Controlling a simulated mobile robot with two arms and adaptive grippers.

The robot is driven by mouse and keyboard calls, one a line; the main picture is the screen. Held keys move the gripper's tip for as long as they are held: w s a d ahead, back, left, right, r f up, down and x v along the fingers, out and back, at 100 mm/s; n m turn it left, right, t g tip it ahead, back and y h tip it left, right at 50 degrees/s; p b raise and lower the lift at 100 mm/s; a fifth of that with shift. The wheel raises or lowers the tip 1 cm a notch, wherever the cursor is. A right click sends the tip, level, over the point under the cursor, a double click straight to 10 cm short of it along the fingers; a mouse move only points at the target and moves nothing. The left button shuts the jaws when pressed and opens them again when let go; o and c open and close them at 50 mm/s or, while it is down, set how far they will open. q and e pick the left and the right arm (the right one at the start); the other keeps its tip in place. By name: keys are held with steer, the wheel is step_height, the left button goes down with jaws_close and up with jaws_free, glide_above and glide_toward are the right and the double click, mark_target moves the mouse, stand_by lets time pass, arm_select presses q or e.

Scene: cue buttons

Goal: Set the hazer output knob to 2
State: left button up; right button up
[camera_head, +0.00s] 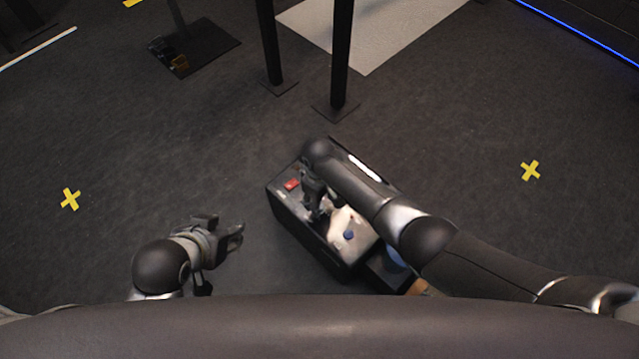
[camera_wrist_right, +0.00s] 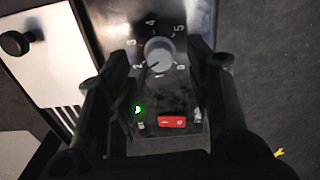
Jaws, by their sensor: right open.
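The hazer (camera_head: 296,222) is a dark box on the floor in the head view, partly hidden under my right arm. In the right wrist view its round grey output knob (camera_wrist_right: 158,54) sits on a dark panel numbered 0 to 5. The knob's white mark points to the lower left, between 1 and 2. My right gripper (camera_wrist_right: 151,62) is open, with one finger on each side of the knob; I cannot tell whether either touches it. It also shows over the box in the head view (camera_head: 314,203). My left gripper (camera_head: 225,240) is left of the box, seemingly empty.
A red switch (camera_wrist_right: 172,121) and a lit green light (camera_wrist_right: 139,109) are below the knob. A white part with a dark blue knob (camera_head: 349,235) is on the box. Black posts (camera_head: 341,60) stand behind. Floor left and right is clear.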

step_height(320, 180, up, 9)
steer(key=shift+r, duration=0.15)
stand_by(0.4)
stand_by(0.5)
